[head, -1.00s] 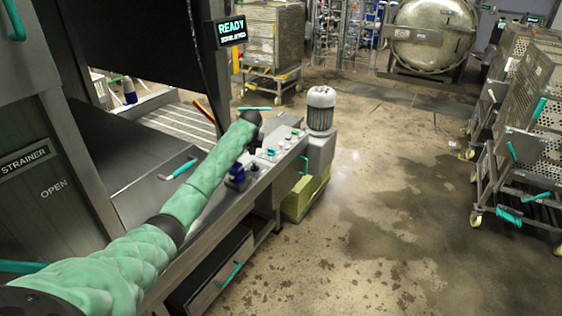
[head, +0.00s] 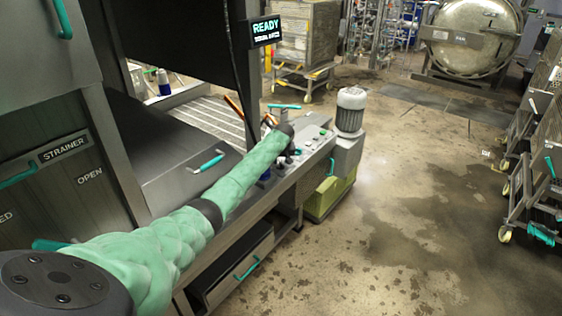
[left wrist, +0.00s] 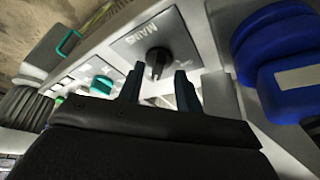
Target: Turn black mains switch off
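The black mains switch (left wrist: 157,60) is a rotary knob on a grey plate marked MAINS (left wrist: 140,38), in the left wrist view. My left gripper (left wrist: 158,78) has its two dark fingers apart, with the knob just beyond and between their tips. I cannot tell whether they touch it. In the head view my green-sleeved left arm reaches over the control panel (head: 318,143), and the left gripper (head: 290,150) is mostly hidden behind its wrist. My right gripper is not in view.
A blue object (left wrist: 280,60) stands close to the right of the fingers in the left wrist view. A grey motor (head: 350,110) stands at the panel's far end. A READY display (head: 267,30) hangs above.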

